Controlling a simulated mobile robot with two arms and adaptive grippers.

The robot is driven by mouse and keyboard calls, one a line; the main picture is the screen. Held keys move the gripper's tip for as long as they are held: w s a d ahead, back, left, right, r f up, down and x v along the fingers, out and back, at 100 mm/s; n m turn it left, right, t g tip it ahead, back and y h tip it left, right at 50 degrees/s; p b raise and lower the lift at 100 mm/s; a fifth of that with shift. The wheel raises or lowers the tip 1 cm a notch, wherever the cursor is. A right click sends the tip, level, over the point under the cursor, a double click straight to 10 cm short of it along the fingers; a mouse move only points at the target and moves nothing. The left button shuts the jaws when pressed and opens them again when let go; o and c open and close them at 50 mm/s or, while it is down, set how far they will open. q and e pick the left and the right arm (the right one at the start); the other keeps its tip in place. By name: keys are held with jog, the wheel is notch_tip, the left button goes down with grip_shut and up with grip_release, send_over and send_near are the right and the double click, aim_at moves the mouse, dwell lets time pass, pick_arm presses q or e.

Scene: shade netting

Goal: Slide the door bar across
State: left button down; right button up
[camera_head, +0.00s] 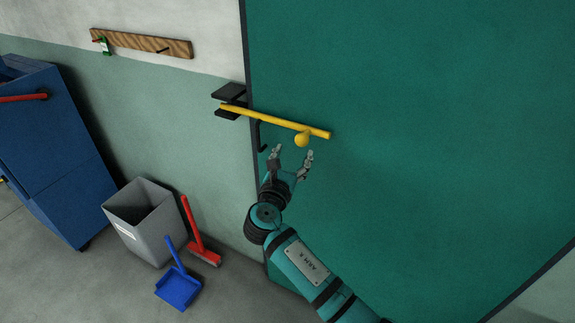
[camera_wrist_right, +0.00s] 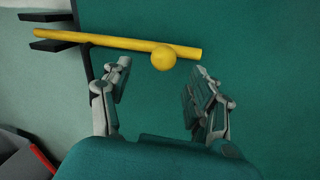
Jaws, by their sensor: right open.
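The yellow door bar (camera_head: 270,119) lies across the left edge of the green door (camera_head: 420,150). Its left end sits at a black bracket (camera_head: 231,101) on the wall beside the door. A yellow round knob (camera_head: 302,139) stands out from the bar near its right end. My right gripper (camera_head: 293,153) is open and empty just below the knob. In the right wrist view the knob (camera_wrist_right: 163,58) shows ahead, above the gap between the fingers (camera_wrist_right: 160,75), and no contact is visible. My left gripper is not in view.
A black door handle (camera_head: 261,138) is left of my gripper. A grey bin (camera_head: 142,220), a red broom (camera_head: 201,245), a blue dustpan (camera_head: 178,286) and a blue cabinet (camera_head: 55,150) stand to the left. A wooden hook rail (camera_head: 130,42) is on the wall.

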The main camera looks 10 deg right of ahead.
jog(key=v, duration=0.4)
dwell(0.3)
jog(key=s+d+f+m+g+y, duration=0.1)
jog(key=s+f+m+g+y, duration=0.1)
jog(key=f, duration=1)
jog(key=s+d+f+m+g+y, duration=0.1)
jog(key=s+d+f+g, duration=0.15)
jog(key=f, duration=1.05)
jog(key=s+d+f+m+g+y+b, duration=0.1)
jog(key=s+d+f+m+g, duration=0.15)
jog(key=s+f, duration=0.6)
jog(key=s+d+f+m+g+y, duration=0.1)
jog(key=s+f+m+g, duration=0.3)
jog(key=f, duration=0.8)
jog(key=s+d+f+m+g, duration=0.1)
jog(key=s+d+f+m, duration=0.2)
jog(key=s, duration=0.9)
jog(key=s+d+f+m+g+y+b, duration=0.1)
jog(key=s+d+f+m+g, duration=0.1)
jog(key=s+f+m, duration=0.6)
jog(key=s+d+f+m+g+y, duration=0.1)
jog(key=s+d+f+m, duration=0.4)
jog(key=s, duration=1.3)
jog(key=shift+f+m+g, duration=0.3)
jog(key=shift+f+m, duration=0.35)
jog(key=shift+f, duration=0.3)
